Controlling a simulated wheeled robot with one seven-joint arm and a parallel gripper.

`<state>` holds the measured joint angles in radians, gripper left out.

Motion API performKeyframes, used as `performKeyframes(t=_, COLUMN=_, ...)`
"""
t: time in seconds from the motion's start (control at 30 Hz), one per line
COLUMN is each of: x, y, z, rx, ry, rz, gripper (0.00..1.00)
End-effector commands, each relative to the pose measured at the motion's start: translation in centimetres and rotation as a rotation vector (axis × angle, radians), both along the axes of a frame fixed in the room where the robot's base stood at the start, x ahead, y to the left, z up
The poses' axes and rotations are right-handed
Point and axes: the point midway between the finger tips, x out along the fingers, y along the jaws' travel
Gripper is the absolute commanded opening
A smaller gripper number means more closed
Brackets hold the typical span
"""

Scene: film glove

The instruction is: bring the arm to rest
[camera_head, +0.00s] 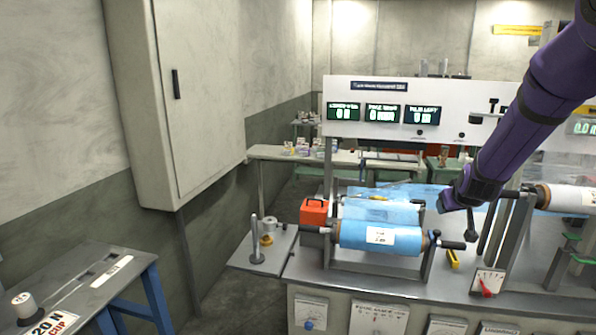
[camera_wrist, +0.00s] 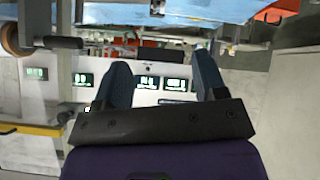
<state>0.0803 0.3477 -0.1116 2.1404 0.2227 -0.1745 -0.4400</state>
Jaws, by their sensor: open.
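My purple arm (camera_head: 540,90) reaches in from the upper right in the head view. My gripper (camera_head: 446,203) is above the bench, close to the crank end of the blue film roll (camera_head: 365,238). In the wrist view my gripper (camera_wrist: 158,62) shows two dark blue fingers spread apart with nothing between them. The picture there is upside down, with the display panel (camera_wrist: 145,98) behind the fingers. Whether the fingers touch anything cannot be told.
The grey bench (camera_head: 400,281) carries the roll stand, an orange box (camera_head: 314,212), a white roll (camera_head: 571,198) and a black-handled lever (camera_head: 471,224). A wall cabinet (camera_head: 175,95) and a side table (camera_head: 85,280) stand at left. Floor shows between the tables.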

Motion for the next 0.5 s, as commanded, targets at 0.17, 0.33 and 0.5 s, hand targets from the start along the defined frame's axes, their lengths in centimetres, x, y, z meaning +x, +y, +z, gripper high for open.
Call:
performKeyframes(t=0.17, x=-4.0, y=2.7, z=5.1, rx=0.071, ry=0.027, rz=0.023, gripper=0.65)
performKeyframes(t=0.33, x=-8.4, y=5.1, z=8.9, rx=0.129, ry=0.064, rz=0.041, gripper=0.65)
performKeyframes(t=0.5, x=-13.5, y=7.2, z=12.0, rx=0.174, ry=0.107, rz=0.057, gripper=0.65)
